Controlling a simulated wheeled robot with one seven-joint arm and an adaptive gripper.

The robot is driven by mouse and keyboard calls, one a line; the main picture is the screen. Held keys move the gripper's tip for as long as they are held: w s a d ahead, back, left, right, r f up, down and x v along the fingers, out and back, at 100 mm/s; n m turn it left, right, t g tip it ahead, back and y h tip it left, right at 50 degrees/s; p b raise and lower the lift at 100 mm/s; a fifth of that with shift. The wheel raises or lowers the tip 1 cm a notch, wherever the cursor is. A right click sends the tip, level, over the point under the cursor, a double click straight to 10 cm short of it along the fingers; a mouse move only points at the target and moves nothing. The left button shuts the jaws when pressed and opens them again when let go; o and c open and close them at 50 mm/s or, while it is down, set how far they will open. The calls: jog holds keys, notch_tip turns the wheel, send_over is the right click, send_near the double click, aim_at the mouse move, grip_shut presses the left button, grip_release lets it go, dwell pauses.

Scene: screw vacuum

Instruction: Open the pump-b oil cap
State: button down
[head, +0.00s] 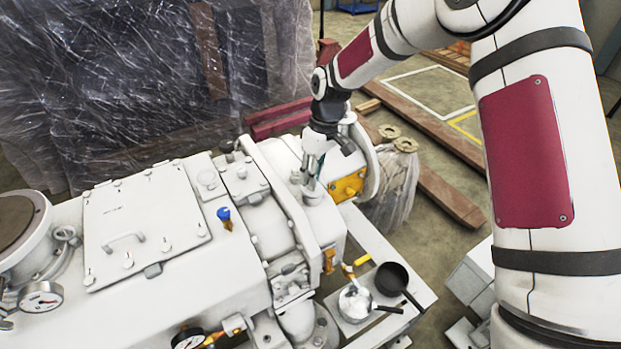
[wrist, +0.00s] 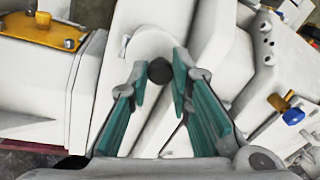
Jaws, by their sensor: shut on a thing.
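The oil cap (wrist: 160,71) is a small dark round knob on a rounded white boss of the pump, in the upper middle of the wrist view. My gripper (wrist: 161,75) has its two teal-padded fingers on either side of the cap, shut on it. In the head view my gripper (head: 312,182) points down at the right end of the white pump (head: 175,285). There the fingers hide the cap, and I cannot tell whether it is turned or lifted.
An orange cover (head: 348,185) is just right of my gripper. A blue knob (head: 224,214) stands on the pump to the left. A plastic-wrapped crate (head: 130,80) is behind.

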jog(key=d+g+y+b, duration=0.1)
jog(key=w+g+y+b, duration=0.1)
jog(key=y+b, duration=0.1)
jog(key=shift+w+d+r, duration=0.2)
jog(key=shift+w+d, duration=0.05)
jog(key=shift+d, duration=0.1)
jog(key=g+y+b, duration=0.1)
jog(key=w+d+g+y+b, duration=0.1)
jog(key=y+b, duration=0.1)
jog(key=shift+d, duration=0.25)
jog(key=d+g+y+b, duration=0.1)
jog(key=y+b, duration=0.1)
jog(key=b, duration=0.1)
jog(key=w+d+f+g+y+b, duration=0.1)
jog(key=g+y+b, duration=0.1)
jog(key=b, duration=0.1)
jog(key=w+d+f+g+y+b, duration=0.1)
jog(key=g+y+b, duration=0.1)
jog(key=y+b, duration=0.1)
jog(key=shift+w+d, duration=0.1)
jog(key=shift+d, duration=0.15)
jog(key=c, duration=1.4)
grip_release()
jog(key=shift+c, duration=0.2)
jog(key=v, duration=1.2)
jog(key=shift+f, duration=0.25)
